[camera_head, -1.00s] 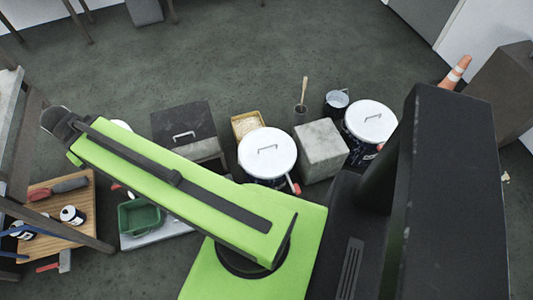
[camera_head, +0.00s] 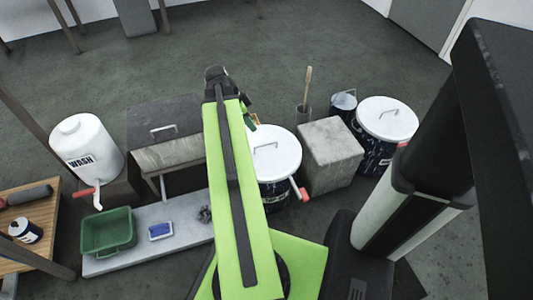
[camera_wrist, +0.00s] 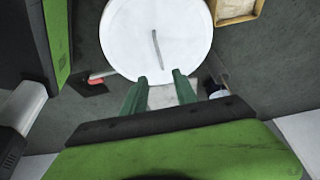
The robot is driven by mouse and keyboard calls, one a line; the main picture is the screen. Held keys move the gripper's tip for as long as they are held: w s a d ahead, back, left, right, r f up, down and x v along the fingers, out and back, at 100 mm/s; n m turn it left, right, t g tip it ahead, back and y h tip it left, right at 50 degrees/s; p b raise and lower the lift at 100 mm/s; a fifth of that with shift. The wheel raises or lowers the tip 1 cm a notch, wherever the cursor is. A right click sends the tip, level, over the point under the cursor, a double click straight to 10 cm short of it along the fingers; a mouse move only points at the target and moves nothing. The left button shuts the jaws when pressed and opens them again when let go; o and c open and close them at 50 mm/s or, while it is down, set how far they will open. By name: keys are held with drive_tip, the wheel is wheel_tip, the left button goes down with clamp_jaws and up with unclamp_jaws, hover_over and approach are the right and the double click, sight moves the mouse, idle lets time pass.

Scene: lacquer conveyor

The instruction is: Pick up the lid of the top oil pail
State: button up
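Two dark pails with round white lids stand on the floor. The middle pail (camera_head: 272,192) has a lid (camera_head: 280,150) with a thin grey bar handle and a red-tipped spout low on its right. The right pail (camera_head: 375,152) has a similar lid (camera_head: 388,118). I cannot tell which is the top one. My gripper (camera_wrist: 159,84) has two green fingers, apart and empty. In the wrist view they point at a white lid (camera_wrist: 130,30) with its handle (camera_wrist: 156,48) beyond the tips. In the head view my arm's end hides most of my gripper, left of the middle lid.
A grey stone block (camera_head: 332,155) stands between the pails. A small can (camera_head: 343,103) and a pot with a stick (camera_head: 303,113) stand behind. Left are a dark box (camera_head: 165,120), a white wash jug (camera_head: 85,148) and a green tub (camera_head: 108,235). A tan-rimmed tray (camera_wrist: 238,18) lies beside the lid.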

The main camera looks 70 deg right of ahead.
drive_tip(key=b, duration=1)
approach(266, 148)
drive_tip(key=shift+s+f, duration=0.2)
drive_tip(key=shift+s, duration=0.55)
drive_tip(key=shift+s+d+f, duration=0.1)
drive_tip(key=shift+s+f, duration=0.1)
drive_tip(key=b+x, duration=0.5)
drive_tip(key=shift+f, duration=0.15)
drive_tip(key=shift+c, duration=0.2)
clamp_jaws()
